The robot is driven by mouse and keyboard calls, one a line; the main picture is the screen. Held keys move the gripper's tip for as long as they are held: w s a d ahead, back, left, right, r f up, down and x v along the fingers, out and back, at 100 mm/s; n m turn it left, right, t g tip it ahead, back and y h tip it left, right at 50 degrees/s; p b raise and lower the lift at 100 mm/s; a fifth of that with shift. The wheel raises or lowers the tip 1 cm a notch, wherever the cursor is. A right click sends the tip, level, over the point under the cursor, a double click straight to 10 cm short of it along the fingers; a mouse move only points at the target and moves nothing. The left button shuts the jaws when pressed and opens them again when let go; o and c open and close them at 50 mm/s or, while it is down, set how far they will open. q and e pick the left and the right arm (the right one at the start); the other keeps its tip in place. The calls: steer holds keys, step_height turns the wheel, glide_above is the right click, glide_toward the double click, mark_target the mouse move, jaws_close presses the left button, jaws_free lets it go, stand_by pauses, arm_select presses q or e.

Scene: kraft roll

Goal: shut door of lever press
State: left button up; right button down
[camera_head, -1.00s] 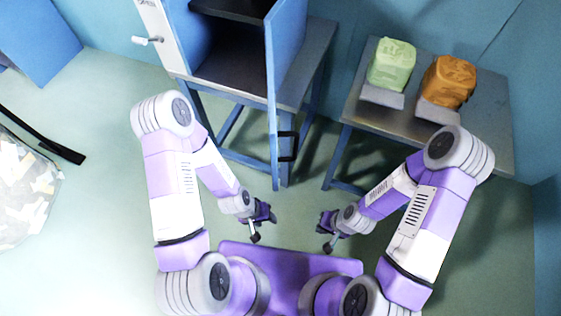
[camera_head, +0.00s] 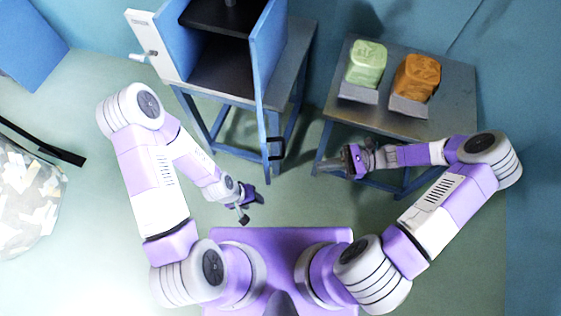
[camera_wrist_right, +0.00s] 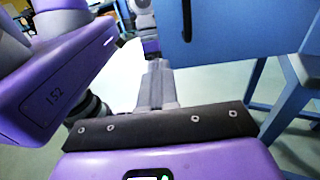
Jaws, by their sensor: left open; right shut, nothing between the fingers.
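The lever press is a blue-walled cabinet (camera_head: 178,40) with a dark interior and a white lever side at its left, on a blue-legged table. Its blue door (camera_head: 267,60) stands open, nearly edge-on, swung out toward me at the right of the opening. A black handle (camera_head: 276,148) is on the door's lower front part. The door panel (camera_wrist_right: 240,30) also fills the upper right of the right wrist view. My right gripper (camera_head: 340,163) is shut and empty, to the right of the handle and apart from it. My left gripper (camera_head: 247,205) is open and empty, below the door.
A metal side table (camera_head: 445,110) at the right carries a green block (camera_head: 366,62) and an orange-brown block (camera_head: 416,76) on grey stands. A pale patterned bundle (camera_head: 25,195) lies at the far left. The floor between my arms and the press is clear.

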steer(key=s+a+b, duration=0.1)
steer(key=a+b, duration=0.1)
steer(key=a, duration=1.1)
steer(key=shift+s+a+r, duration=0.15)
steer(key=shift+a+r, duration=0.1)
steer(key=shift+r, duration=0.2)
